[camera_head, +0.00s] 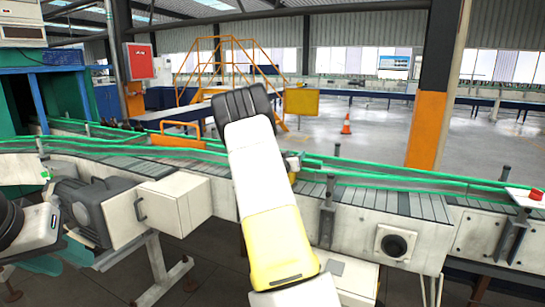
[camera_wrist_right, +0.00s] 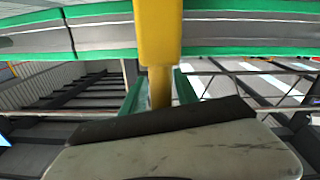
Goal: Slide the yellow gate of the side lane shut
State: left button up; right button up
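An orange-yellow gate (camera_head: 175,141) with an upright loop handle stands at the green-railed conveyor, left of centre in the head view. My right arm reaches up from the bottom, and its dark-tipped right gripper (camera_head: 243,101) is to the right of the gate, with a gap in the picture between them. In the right wrist view, a pale plate with a dark edge fills the bottom, and a yellow upright piece (camera_wrist_right: 158,35) stands beyond it. I cannot tell whether they touch. My left arm's dark and white end (camera_head: 30,225) is at the lower left; its fingers are not clear.
The conveyor (camera_head: 360,195) with green rails runs across the front. A grey motor (camera_head: 92,208) and a white box (camera_head: 172,205) stick out at its near side. A yellow panel (camera_head: 301,101), yellow stairs and an orange cone (camera_head: 346,124) stand beyond, with open floor around the cone.

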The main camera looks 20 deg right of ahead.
jog(key=v, duration=0.7)
jog(key=shift+s+a, duration=0.25)
jog(key=shift+a, duration=0.05)
